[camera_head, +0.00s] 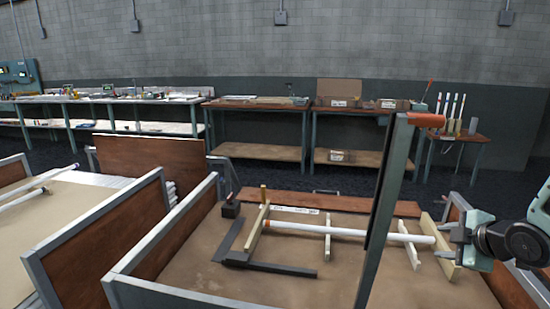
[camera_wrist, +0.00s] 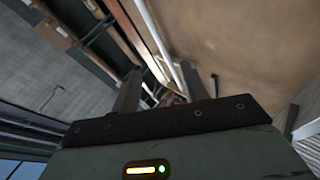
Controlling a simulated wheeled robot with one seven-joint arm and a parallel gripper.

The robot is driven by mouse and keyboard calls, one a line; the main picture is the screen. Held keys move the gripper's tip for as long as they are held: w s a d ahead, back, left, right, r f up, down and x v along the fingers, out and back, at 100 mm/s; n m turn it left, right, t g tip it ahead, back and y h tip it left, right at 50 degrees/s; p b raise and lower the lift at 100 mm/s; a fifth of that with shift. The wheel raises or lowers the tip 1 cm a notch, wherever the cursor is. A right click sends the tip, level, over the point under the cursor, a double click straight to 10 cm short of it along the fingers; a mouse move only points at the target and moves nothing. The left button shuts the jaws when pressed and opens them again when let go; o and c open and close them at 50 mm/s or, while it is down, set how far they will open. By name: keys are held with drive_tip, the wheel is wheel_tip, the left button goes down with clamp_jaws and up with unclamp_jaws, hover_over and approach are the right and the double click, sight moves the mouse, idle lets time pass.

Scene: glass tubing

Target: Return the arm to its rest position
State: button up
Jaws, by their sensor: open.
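My gripper (camera_head: 452,242) is at the right side of the head view, by the right end of the wooden jig. Its two fingers are apart, with nothing seen held between them. In the wrist view the gripper (camera_wrist: 160,82) shows two dark spread fingers, tilted over the bench. A white tube (camera_head: 345,232) with an orange-red left end lies across wooden supports (camera_head: 327,240) on the workbench (camera_head: 300,290). The tube's right end is near my fingers; whether they touch it I cannot tell. Part of the tube is hidden behind a dark upright post.
The dark upright post (camera_head: 385,210) with an orange top stands in front of the jig. Wooden side panels (camera_head: 90,255) border the bench at left. Dark angled bars (camera_head: 265,265) lie at the jig's left. Tables (camera_head: 258,105) with tools stand along the back wall.

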drive_tip(key=s+a+r+m+g+h, duration=0.1)
drive_tip(key=s+a+m+g, duration=0.3)
drive_tip(key=s+m, duration=0.4)
drive_tip(key=s+a+r+m+g+h, duration=0.1)
drive_tip(key=s+a+r+m+g, duration=0.15)
drive_tip(key=s+m, duration=0.45)
drive_tip(key=s+a+f+n+g+b, duration=0.1)
drive_tip(key=s+a+f+n+b, duration=0.25)
drive_tip(key=a, duration=0.25)
drive_tip(key=s+a+f+n+g+y+b, duration=0.1)
drive_tip(key=s+a+f+n+b, duration=0.1)
drive_tip(key=s+a+f+b, duration=0.25)
drive_tip(key=s+a+f+n+g+b, duration=0.1)
drive_tip(key=s+a+n+g+b, duration=0.15)
drive_tip(key=s+a, duration=0.4)
wheel_tip(320, 180, up, 13)
drive_tip(key=w+a+t+p, duration=0.1)
drive_tip(key=p, duration=1.2)
drive_tip(key=shift+a, duration=0.2)
drive_tip(key=shift+w, duration=0.1)
